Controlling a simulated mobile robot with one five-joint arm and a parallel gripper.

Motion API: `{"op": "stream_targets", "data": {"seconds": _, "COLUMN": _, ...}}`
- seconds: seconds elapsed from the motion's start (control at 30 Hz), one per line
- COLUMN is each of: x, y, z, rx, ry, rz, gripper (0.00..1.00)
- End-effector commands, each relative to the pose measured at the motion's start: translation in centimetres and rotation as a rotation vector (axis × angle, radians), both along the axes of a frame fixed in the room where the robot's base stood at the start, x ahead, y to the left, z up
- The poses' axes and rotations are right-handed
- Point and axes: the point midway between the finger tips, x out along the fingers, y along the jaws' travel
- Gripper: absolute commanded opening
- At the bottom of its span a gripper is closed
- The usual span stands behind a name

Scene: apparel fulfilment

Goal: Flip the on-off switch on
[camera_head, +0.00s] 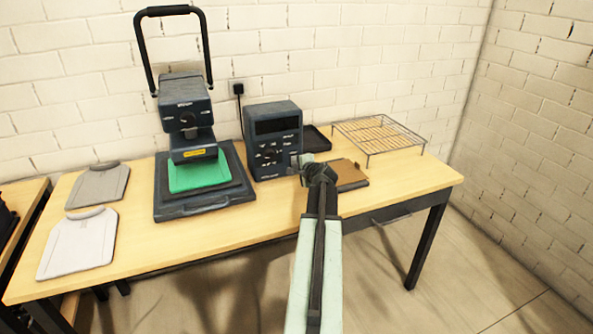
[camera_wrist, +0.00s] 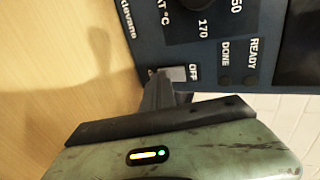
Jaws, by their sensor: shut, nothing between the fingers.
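The dark blue control box (camera_head: 287,125) stands on the table right of the heat press, with a dial and printed labels on its front. In the wrist view, the box's panel (camera_wrist: 150,42) shows the on-off switch (camera_wrist: 174,73), a pale rectangle beside the word OFF. My gripper (camera_head: 298,163) is at the box's lower right front. In the wrist view, my gripper (camera_wrist: 158,80) is shut and empty, its tip at the switch's edge. I cannot tell whether it touches. The fingers hide part of the switch, so its position is unclear.
The heat press (camera_head: 186,95) has its handle up and a green cloth (camera_head: 199,173) on its bed. Two folded garments, grey (camera_head: 98,187) and white (camera_head: 77,243), lie left. A brown board (camera_head: 347,172) and a wire rack (camera_head: 380,133) lie right. The front table edge is clear.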

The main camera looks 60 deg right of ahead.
Motion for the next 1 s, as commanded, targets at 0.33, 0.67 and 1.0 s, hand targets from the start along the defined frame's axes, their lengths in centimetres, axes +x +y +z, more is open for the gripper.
{"op": "stream_targets", "data": {"seconds": 0.33, "x": 0.2, "y": -0.3, "z": -0.2, "rx": 0.000, "ry": 0.000, "rz": -0.002, "gripper": 0.00}}
{"op": "stream_targets", "data": {"seconds": 0.67, "x": 0.1, "y": -0.4, "z": 0.6, "rx": 0.000, "ry": -0.001, "rz": -0.004, "gripper": 0.00}}
{"op": "stream_targets", "data": {"seconds": 1.0, "x": 0.1, "y": -0.4, "z": 1.6, "rx": -0.001, "ry": -0.003, "rz": -0.005, "gripper": 0.00}}
